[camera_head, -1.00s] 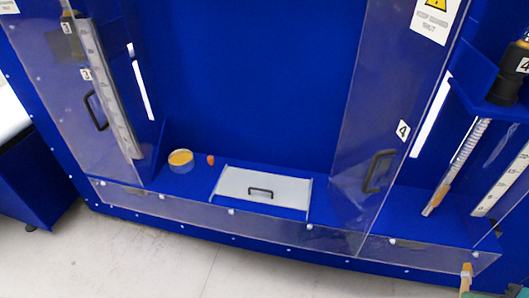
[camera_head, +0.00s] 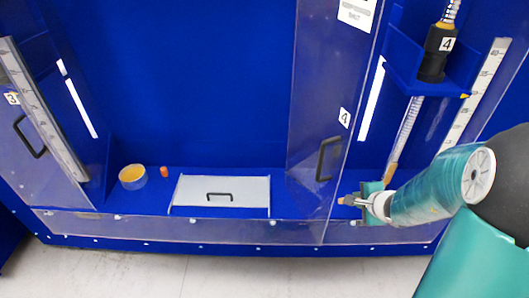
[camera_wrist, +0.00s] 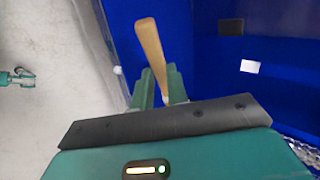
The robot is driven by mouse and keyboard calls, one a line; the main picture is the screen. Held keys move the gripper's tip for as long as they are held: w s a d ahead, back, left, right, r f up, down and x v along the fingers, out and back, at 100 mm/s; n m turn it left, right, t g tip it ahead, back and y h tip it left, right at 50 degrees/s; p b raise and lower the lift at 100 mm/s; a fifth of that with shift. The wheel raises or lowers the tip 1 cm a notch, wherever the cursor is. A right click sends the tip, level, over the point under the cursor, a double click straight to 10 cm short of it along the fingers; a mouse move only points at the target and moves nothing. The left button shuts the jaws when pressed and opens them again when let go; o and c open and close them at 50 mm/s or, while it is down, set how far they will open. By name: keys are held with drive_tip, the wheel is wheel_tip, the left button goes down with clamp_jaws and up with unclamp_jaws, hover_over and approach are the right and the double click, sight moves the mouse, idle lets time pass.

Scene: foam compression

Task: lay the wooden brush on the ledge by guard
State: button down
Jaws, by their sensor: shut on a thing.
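My gripper (camera_head: 362,199) is shut on the wooden brush. In the wrist view my gripper (camera_wrist: 160,88) has its two teal fingers on either side of the tan wooden handle (camera_wrist: 150,45), which sticks out beyond them. In the head view only a small tan end of the brush (camera_head: 343,201) shows, near the lower part of the clear door marked 4. The bristles cannot be made out. The blue ledge (camera_head: 290,203) runs along the cabinet's base, behind a low clear guard (camera_head: 200,229). I cannot tell whether the brush touches the ledge.
On the ledge are a yellow-topped round container (camera_head: 132,177), a small orange piece (camera_head: 164,171) and a grey lidded panel with a black handle (camera_head: 220,191). The clear door (camera_head: 330,110) has a black handle. A hose (camera_head: 403,135) hangs at the right.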

drive_tip(key=w+a, duration=0.1)
drive_tip(key=w, duration=0.1)
drive_tip(key=w+a+f+m+h, duration=0.1)
drive_tip(key=w, duration=0.2)
drive_tip(key=w+f+m, duration=0.1)
drive_tip(key=w, duration=0.1)
drive_tip(key=shift+w+a+f+h, duration=0.2)
drive_tip(key=shift+w+a+h, duration=0.15)
drive_tip(key=shift+a+h, duration=0.05)
drive_tip(key=shift+s+d, duration=0.1)
drive_tip(key=shift+s, duration=0.05)
